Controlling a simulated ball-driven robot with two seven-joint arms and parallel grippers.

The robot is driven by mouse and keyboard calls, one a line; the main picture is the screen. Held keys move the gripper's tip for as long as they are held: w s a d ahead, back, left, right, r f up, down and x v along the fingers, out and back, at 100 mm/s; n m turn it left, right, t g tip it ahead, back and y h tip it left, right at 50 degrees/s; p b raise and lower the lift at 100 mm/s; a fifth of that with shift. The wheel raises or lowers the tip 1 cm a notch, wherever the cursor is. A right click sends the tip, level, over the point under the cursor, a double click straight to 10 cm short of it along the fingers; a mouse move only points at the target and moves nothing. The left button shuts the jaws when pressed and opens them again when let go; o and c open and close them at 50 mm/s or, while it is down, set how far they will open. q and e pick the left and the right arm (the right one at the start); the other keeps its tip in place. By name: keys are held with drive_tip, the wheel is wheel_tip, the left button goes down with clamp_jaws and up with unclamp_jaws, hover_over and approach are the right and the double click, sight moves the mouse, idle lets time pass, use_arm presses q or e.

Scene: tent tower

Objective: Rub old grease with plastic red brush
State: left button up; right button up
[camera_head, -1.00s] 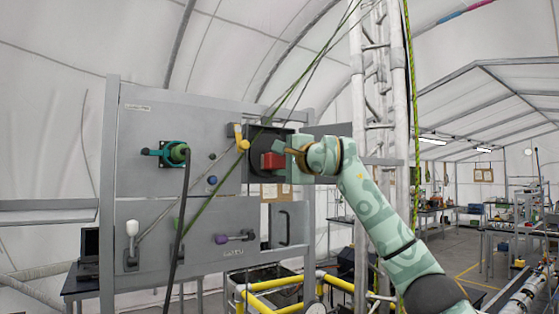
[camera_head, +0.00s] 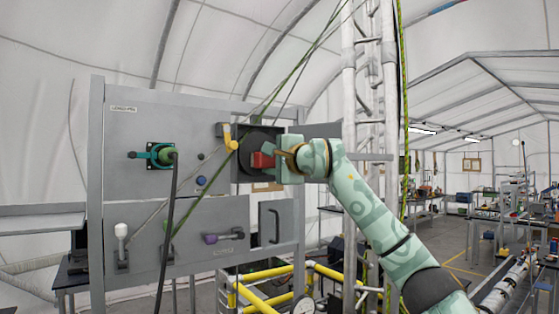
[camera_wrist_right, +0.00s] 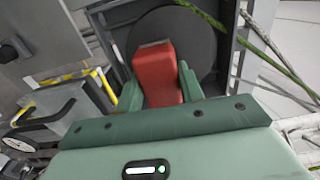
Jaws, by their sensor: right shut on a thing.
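The red brush (camera_head: 262,160) is in my right gripper (camera_head: 278,162), in front of a dark round plate (camera_head: 251,145) set in the grey panel. In the right wrist view, the red brush (camera_wrist_right: 158,72) sits between the two green fingers of my right gripper (camera_wrist_right: 158,92), which are shut on it. Its far end overlaps the dark round plate (camera_wrist_right: 196,42); I cannot tell whether they touch. No grease can be told apart on the plate. My left gripper is not in view.
The grey panel (camera_head: 125,195) carries a yellow handle (camera_head: 230,137), a teal valve with a hose (camera_head: 160,155), a purple handle (camera_head: 222,237) and a white-knobbed lever (camera_head: 121,232). Yellow rails (camera_head: 265,275) stand below, and a white truss (camera_head: 375,90) stands to the right.

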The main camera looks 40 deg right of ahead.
drive_tip(key=shift+a, duration=0.4)
drive_tip(key=shift+s+a+f+b, duration=0.1)
drive_tip(key=shift+s+f+b, duration=0.05)
drive_tip(key=shift+s+b, duration=0.3)
drive_tip(key=shift+s+a+b, duration=0.2)
drive_tip(key=shift+s+b, duration=0.3)
drive_tip(key=shift+s, duration=1.8)
drive_tip(key=shift+s+a+b, duration=0.15)
drive_tip(key=shift+s+b, duration=0.15)
drive_tip(key=shift+s, duration=1.25)
